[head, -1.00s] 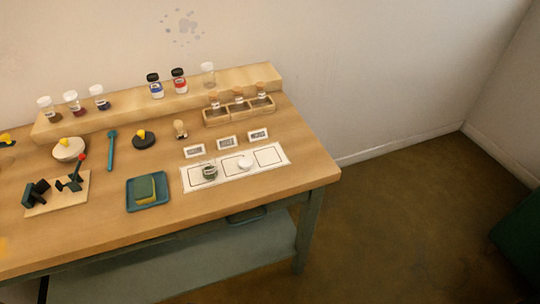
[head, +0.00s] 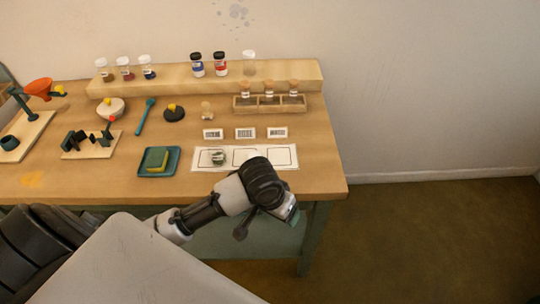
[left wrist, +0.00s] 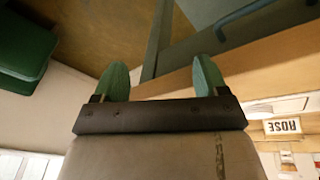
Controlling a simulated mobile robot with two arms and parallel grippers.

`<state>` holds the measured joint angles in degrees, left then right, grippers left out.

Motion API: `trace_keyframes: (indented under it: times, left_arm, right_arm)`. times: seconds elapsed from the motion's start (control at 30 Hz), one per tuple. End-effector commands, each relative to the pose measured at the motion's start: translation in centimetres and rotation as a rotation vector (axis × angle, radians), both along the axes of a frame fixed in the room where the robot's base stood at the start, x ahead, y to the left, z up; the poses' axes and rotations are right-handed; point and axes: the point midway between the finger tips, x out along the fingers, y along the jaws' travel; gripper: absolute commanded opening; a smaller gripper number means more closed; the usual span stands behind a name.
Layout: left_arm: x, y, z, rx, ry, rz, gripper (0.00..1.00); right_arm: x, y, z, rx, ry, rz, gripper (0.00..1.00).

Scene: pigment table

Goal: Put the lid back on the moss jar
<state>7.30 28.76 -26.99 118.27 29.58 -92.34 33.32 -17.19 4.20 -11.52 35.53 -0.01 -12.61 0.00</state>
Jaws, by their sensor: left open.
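The moss jar (head: 218,158) appears to be the small glass jar with dark green contents and no lid, upright in the left box of the white mat (head: 287,162). A round white piece, possibly its lid, lay near the mat's middle box earlier; my arm now covers that area and I cannot see it. My left gripper (head: 291,214) is just off the table's front edge, right of and below the jar. In the left wrist view, its two green fingers (left wrist: 160,82) are apart with nothing between them. My right gripper is not in view.
Three label cards (head: 245,133) stand behind the mat; one reads ROSE (left wrist: 284,126). A wooden rack (head: 269,104) of corked jars and a shelf (head: 175,82) with more jars are behind. A teal tray (head: 144,173) with a sponge (head: 157,159) lies left. Floor right of the table is clear.

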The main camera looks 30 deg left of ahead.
Motion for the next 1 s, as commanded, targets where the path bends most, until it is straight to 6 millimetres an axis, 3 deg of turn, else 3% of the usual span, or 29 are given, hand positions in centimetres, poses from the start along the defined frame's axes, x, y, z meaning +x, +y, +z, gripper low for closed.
trace_keyframes:
  times: [0.33, 0.6, 0.8, 1.0]
  left_arm:
    - [4.3, 3.4, 3.1, 0.055, 0.059, 0.136, 0.73]
    - [9.2, 10.2, 8.2, 0.111, 0.128, 0.439, 0.73]
    - [10.6, 13.3, 10.7, 0.113, 0.152, 0.597, 0.73]
    - [10.9, 14.0, 11.3, 0.111, 0.158, 0.633, 0.73]
  right_arm:
    - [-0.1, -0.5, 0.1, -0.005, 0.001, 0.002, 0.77]
    - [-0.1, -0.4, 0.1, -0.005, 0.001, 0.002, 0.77]
    - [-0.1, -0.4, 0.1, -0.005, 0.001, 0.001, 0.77]
    - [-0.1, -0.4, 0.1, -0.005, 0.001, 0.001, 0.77]
